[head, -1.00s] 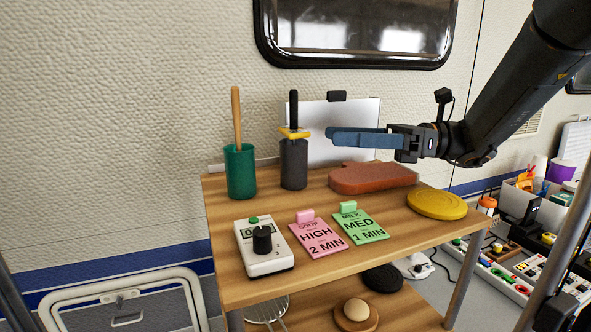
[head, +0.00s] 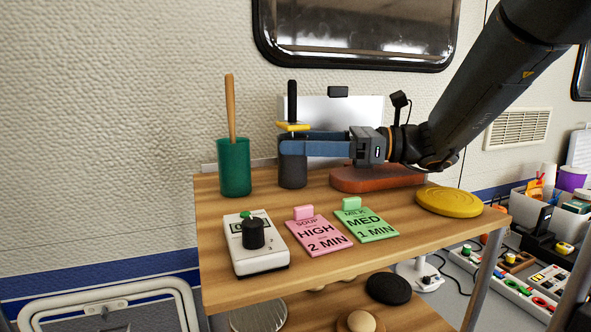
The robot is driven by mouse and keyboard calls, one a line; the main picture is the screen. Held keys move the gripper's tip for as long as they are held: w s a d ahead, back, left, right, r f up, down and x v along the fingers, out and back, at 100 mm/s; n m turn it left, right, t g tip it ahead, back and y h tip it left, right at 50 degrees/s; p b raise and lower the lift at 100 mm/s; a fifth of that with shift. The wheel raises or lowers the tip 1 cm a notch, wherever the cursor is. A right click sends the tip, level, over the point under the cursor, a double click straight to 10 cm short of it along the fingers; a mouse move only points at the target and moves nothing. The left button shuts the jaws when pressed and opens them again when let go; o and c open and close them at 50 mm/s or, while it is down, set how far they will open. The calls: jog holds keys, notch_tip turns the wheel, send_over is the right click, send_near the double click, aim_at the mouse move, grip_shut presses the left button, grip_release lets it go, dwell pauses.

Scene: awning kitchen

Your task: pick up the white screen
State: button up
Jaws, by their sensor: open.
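The white screen (head: 355,110) is an upright pale panel with a black clip (head: 338,91) on its top edge. It stands at the back of the wooden shelf against the wall, its lower part hidden behind my gripper. My gripper (head: 290,143) has blue fingers, is open and points left in front of the screen. Its near finger crosses in front of the dark grey cup (head: 292,175). The far finger shows just above it, its tip running toward the cup's rim. I cannot tell whether either finger touches the cup.
The cup holds a black-handled yellow tool (head: 292,126). A green cup (head: 234,168) with a wooden handle stands left. A red-brown mitt-shaped piece (head: 375,181) lies under my gripper. A timer (head: 257,246), pink card (head: 318,238), green card (head: 366,226) and yellow disc (head: 449,202) are in front.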

jog(key=a, duration=0.1)
jog(key=a+p, duration=0.1)
jog(key=a, duration=0.1)
jog(key=a+p, duration=0.1)
jog(key=shift+s+a+r, duration=0.2)
jog(key=shift+a+r, duration=0.05)
jog(key=shift+r, duration=0.15)
jog(key=shift+w+a, duration=0.1)
jog(key=shift+a, duration=0.3)
jog(key=shift+f, duration=0.1)
grip_shut()
